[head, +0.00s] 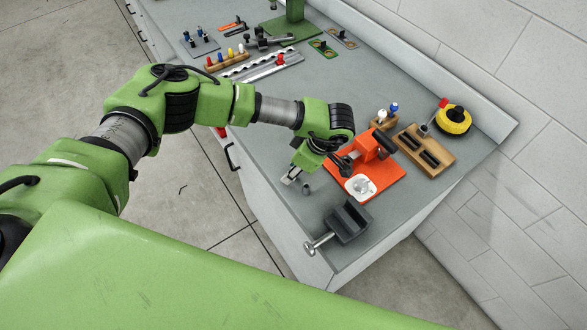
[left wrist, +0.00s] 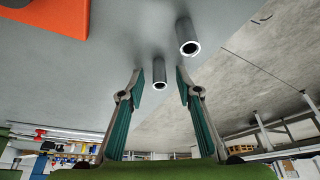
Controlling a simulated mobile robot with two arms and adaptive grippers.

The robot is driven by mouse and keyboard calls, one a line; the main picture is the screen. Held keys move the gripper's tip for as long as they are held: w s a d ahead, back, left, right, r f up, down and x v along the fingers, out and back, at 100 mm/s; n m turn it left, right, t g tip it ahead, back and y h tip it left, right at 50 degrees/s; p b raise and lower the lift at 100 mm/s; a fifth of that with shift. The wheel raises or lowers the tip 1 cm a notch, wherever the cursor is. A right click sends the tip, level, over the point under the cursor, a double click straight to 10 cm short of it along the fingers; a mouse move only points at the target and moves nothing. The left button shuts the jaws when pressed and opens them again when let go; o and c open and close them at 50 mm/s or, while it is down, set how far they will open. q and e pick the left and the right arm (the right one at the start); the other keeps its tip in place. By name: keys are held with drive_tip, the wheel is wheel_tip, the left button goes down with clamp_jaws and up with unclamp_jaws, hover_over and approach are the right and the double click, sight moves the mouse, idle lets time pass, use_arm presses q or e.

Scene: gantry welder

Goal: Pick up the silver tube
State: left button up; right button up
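Two short silver tubes stand on the grey bench top. In the left wrist view one tube (left wrist: 159,73) is between the fingertips of my left gripper (left wrist: 160,88), with a gap on both sides. My right gripper is not in view.
An orange vise (head: 372,145) on a red-orange base (head: 385,178) stands right of the gripper. A dark block with a silver screw (head: 347,221) is nearer the bench corner. A wooden slotted block (head: 440,158) and yellow roll (head: 453,120) are at the back.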

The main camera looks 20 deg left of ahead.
use_arm(q)
drive_tip(key=shift+f, duration=0.15)
drive_tip(key=shift+c, duration=0.4)
drive_tip(key=c, duration=0.8)
drive_tip(key=shift+o, duration=0.2)
